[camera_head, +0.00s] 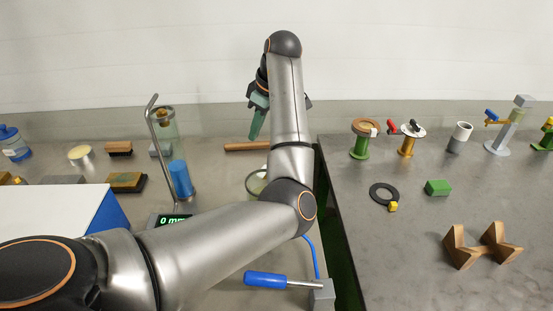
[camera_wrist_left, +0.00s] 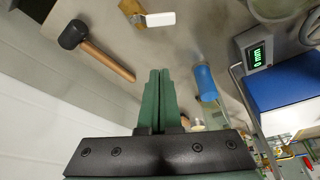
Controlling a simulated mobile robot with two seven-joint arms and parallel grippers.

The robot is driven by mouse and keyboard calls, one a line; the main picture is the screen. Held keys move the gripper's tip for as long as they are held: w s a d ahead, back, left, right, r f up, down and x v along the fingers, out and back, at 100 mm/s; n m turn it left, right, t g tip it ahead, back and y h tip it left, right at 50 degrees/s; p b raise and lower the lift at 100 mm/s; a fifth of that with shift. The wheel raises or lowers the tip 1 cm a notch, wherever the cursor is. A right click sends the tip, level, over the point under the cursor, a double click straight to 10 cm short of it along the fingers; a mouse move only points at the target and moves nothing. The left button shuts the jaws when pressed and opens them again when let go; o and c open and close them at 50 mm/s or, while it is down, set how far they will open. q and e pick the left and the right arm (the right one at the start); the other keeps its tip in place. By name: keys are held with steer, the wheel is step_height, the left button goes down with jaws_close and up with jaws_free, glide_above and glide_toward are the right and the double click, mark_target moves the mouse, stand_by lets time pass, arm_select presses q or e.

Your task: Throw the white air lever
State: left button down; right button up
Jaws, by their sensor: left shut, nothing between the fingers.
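A white lever-like piece (camera_wrist_left: 160,19) on a brass-coloured mount (camera_wrist_left: 131,9) shows at the top of the left wrist view. I cannot make it out in the head view, where my arm covers that part of the bench. My left gripper (camera_head: 254,138) hangs over the back of the left bench, its green fingers pointing down. In the left wrist view its fingertips (camera_wrist_left: 159,72) are together with nothing between them, and the white piece lies beyond them, apart. My right gripper is not in view.
A mallet (camera_wrist_left: 108,62) lies near the fingers. A blue cylinder (camera_head: 181,178) and bent metal rod (camera_head: 152,125) stand left of the gripper. A blue-handled lever (camera_head: 265,279) is in front. A dark gap (camera_head: 338,215) separates the benches; the right bench holds several small fixtures.

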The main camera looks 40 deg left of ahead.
arm_select(q)
steer(key=x, duration=0.6)
steer(key=s+x, duration=0.1)
steer(key=x, duration=0.3)
steer(key=shift+a, duration=0.15)
steer(key=d, duration=0.3)
steer(key=shift+w+f, duration=0.1)
steer(key=shift+w, duration=0.2)
steer(key=shift+d+p, duration=0.3)
steer(key=shift+d, duration=0.15)
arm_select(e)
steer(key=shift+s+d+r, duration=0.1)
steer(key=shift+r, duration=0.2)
arm_select(q)
steer(key=shift+w, duration=0.1)
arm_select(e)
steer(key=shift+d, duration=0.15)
